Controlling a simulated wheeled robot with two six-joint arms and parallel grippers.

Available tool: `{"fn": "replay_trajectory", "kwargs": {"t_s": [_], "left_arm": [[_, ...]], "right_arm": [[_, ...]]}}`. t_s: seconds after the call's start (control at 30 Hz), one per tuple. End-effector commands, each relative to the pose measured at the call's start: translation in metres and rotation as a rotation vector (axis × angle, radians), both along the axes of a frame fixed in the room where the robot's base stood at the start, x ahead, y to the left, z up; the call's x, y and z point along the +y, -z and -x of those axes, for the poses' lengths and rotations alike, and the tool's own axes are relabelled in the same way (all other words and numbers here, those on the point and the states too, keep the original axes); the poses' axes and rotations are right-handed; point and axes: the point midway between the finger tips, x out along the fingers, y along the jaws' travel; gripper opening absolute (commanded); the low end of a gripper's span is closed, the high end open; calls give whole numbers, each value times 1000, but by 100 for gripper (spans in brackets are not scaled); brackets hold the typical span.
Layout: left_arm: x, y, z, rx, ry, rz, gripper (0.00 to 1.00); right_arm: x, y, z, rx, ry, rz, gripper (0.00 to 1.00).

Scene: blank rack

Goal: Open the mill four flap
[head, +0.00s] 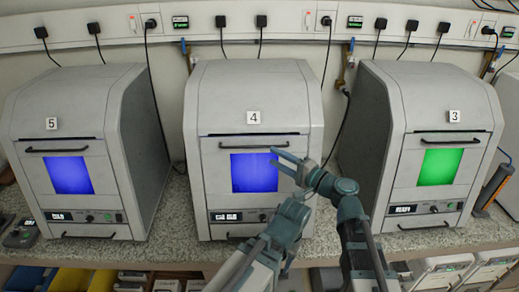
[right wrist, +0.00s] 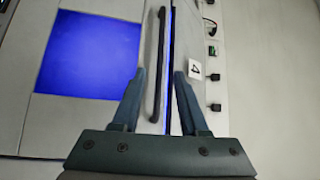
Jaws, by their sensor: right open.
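Mill four (head: 200,110) is the grey cabinet in the middle, labelled 4. Its front flap (head: 210,160) has a glowing blue window (head: 255,173) and a dark bar handle (head: 232,146) along the top. The flap looks shut, with a thin blue glow along its top seam. My right gripper (head: 273,156) is open at the right end of the handle, pointing left. In the right wrist view, the handle (right wrist: 157,50) lies between the fingers (right wrist: 162,75), closer to the left one. I cannot tell whether they touch it. No left gripper fingers can be made out.
Mill five (head: 25,100), with a blue window, stands on the left, and mill three (head: 395,85), with a green window, on the right. All stand on a speckled counter (head: 170,235). Cables hang from the white wall rail (head: 285,35). Boxes and drawers sit below the counter.

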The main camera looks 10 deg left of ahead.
Motion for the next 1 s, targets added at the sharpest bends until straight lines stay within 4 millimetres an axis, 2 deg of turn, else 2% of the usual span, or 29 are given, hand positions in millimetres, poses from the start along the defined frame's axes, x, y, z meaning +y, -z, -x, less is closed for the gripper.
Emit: {"fn": "replay_trajectory", "kwargs": {"t_s": [0.03, 0.2, 0.4, 0.6, 0.87, 1.0], "left_arm": [[0, 0, 0, 0, 0, 0, 50], [0, 1, 0, 0, 0, 0, 50], [0, 1, 0, 0, 0, 0, 50], [0, 1, 0, 0, 0, 0, 50], [0, 1, 0, 0, 0, 0, 50], [0, 1, 0, 0, 0, 0, 50]], "right_arm": [[11, 0, -8, 0, -2, 0, 44], [38, 1, -23, 0, -2, 1, 44], [58, 1, -34, 0, -1, 1, 44], [66, 2, -37, 0, 1, 1, 44], [66, 1, -37, 0, 1, 1, 44], [66, 1, -37, 0, 1, 1, 20]]}}
